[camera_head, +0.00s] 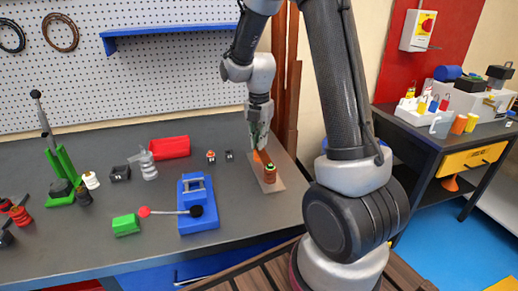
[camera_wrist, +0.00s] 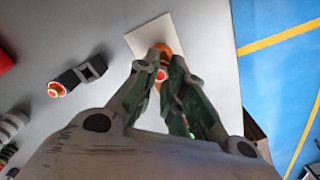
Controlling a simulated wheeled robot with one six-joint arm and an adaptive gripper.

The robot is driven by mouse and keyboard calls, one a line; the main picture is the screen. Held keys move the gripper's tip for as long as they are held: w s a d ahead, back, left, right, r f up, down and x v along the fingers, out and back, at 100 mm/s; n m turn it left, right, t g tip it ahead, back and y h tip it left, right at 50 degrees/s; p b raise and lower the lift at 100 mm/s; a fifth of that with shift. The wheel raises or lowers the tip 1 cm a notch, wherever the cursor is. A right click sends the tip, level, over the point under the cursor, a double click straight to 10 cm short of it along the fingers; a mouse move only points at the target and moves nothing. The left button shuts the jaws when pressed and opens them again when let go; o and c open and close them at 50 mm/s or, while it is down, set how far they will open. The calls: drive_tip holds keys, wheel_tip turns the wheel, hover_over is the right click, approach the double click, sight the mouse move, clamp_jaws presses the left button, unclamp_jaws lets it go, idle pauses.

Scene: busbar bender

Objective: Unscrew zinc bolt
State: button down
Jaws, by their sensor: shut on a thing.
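My gripper (camera_head: 259,143) points down over a pale square plate (camera_head: 277,186) on the bench. Its fingers (camera_wrist: 164,68) are shut on a small part with a red centre and pale rim (camera_wrist: 161,75), mostly hidden between them. I cannot tell for sure whether this is the zinc bolt. An orange-brown piece (camera_wrist: 175,47) shows behind the fingertips. In the head view an upright copper-coloured piece with a green and red top (camera_head: 270,173) stands on the plate, close to the fingers. The pale plate also shows in the wrist view (camera_wrist: 143,39).
A blue fixture (camera_head: 198,208) with a red-knobbed lever and a green block (camera_head: 126,225) stand left of the plate. A red bin (camera_head: 169,147) and small dark blocks (camera_head: 229,155) lie behind. A green lever press (camera_head: 62,175) is at far left. Bench space right of the plate is bare.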

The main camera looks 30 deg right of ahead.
drive_tip(key=shift+n, duration=0.3)
drive_tip(key=n, duration=0.5)
drive_tip(key=shift+n, duration=0.3)
drive_tip(key=c, duration=1.7)
unclamp_jaws()
drive_tip(key=m, duration=0.5)
drive_tip(key=shift+m, duration=0.4)
drive_tip(key=m, duration=0.5)
drive_tip(key=shift+m, duration=0.3)
